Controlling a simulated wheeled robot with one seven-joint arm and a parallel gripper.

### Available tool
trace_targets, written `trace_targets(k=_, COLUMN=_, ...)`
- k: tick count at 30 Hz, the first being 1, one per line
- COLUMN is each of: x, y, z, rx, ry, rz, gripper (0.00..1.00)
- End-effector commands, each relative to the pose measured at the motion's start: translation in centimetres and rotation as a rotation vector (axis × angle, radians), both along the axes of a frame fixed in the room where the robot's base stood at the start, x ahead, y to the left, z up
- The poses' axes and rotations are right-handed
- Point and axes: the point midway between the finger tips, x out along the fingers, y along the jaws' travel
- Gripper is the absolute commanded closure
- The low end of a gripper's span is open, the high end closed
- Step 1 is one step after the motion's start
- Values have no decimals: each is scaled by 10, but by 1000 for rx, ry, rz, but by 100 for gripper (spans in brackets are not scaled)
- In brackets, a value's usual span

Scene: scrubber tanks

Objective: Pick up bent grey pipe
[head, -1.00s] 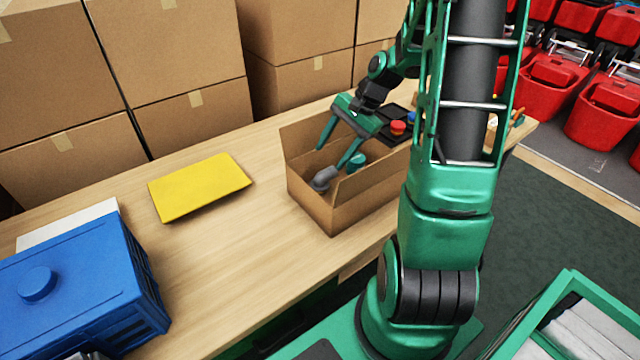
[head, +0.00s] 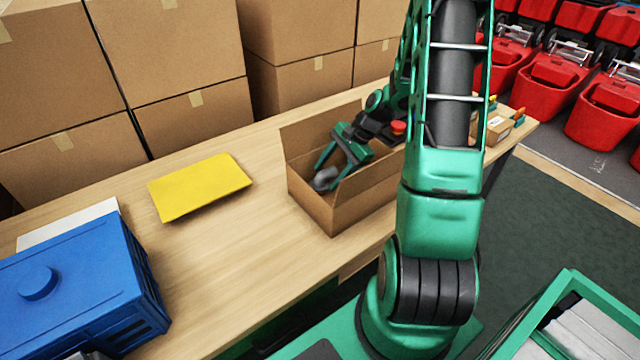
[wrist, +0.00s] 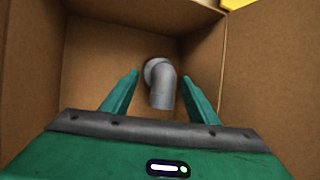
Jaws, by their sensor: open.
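The bent grey pipe (wrist: 161,86) lies inside the open cardboard box, near its left end in the head view (head: 324,178). My gripper (wrist: 160,85) is open, with its two green fingers on either side of the pipe in the wrist view. Whether the fingertips touch the pipe cannot be told. In the head view my gripper (head: 328,172) reaches down into the box, and the near wall hides part of it. The cardboard box (head: 328,215) stands on the wooden table.
The box walls stand close around my gripper. A yellow tray (head: 200,186) and a blue case (head: 75,285) are to the left on the table (head: 240,240). Stacked cartons (head: 190,60) stand behind. A red knob (head: 398,128) shows beyond the box.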

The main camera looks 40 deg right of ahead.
Motion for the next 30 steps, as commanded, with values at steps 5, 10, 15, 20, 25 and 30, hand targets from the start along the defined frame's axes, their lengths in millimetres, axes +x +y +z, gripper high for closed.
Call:
trace_targets(k=5, x=5, y=9, z=-19, rx=2, ry=1, rz=1, gripper=46)
trace_targets(k=10, x=7, y=11, z=-24, rx=0, ry=0, rz=1, gripper=46)
trace_targets(k=15, x=7, y=11, z=-23, rx=0, ry=0, rz=1, gripper=51)
trace_targets(k=20, x=7, y=11, z=-23, rx=0, ry=0, rz=1, gripper=77)
trace_targets(k=25, x=7, y=11, z=-23, rx=0, ry=0, rz=1, gripper=77)
trace_targets(k=30, x=7, y=11, z=-20, rx=0, ry=-2, rz=1, gripper=77)
